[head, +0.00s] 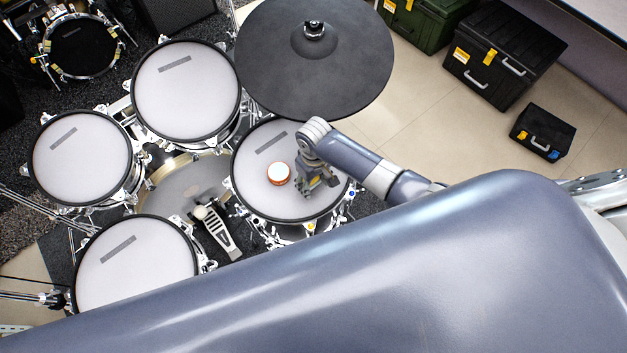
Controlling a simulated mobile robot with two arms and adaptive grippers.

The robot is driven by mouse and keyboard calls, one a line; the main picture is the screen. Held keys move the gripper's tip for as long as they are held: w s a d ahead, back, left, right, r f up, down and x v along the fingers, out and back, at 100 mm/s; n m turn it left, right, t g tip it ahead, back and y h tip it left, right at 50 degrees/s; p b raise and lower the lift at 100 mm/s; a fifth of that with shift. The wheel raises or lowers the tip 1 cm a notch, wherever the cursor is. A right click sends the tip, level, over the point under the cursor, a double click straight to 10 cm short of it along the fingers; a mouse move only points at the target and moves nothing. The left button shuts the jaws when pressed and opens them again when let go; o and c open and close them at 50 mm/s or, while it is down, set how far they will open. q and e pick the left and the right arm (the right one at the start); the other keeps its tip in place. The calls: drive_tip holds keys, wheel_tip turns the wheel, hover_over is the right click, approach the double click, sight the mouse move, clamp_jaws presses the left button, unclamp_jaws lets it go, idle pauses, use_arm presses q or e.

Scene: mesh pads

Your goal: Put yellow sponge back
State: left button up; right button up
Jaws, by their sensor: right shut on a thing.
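My right gripper (307,190) is low over the right-hand drum pad (259,197), right of its middle. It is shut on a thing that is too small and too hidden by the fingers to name. I cannot make out a yellow sponge for certain. A small round orange and white object (278,174) sits on the same pad, just left of the gripper and apart from it. My left gripper is not in view.
A large black cymbal pad (345,75) overhangs behind the gripper. Other mesh pads (185,90) stand to the left, with a pedal (216,230) between them. Black cases (500,55) and a small black box (542,132) stand on the floor at right. My arm hides the lower right.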

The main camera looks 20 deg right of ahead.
sight(314, 185)
drive_tip(key=shift+f, duration=0.2)
drive_tip(key=o, duration=1)
drive_tip(key=shift+o, duration=0.2)
drive_tip(key=shift+r, duration=0.1)
wheel_tip(314, 185, up, 12)
drive_tip(key=shift+r+p, duration=0.15)
drive_tip(key=shift+p, duration=0.3)
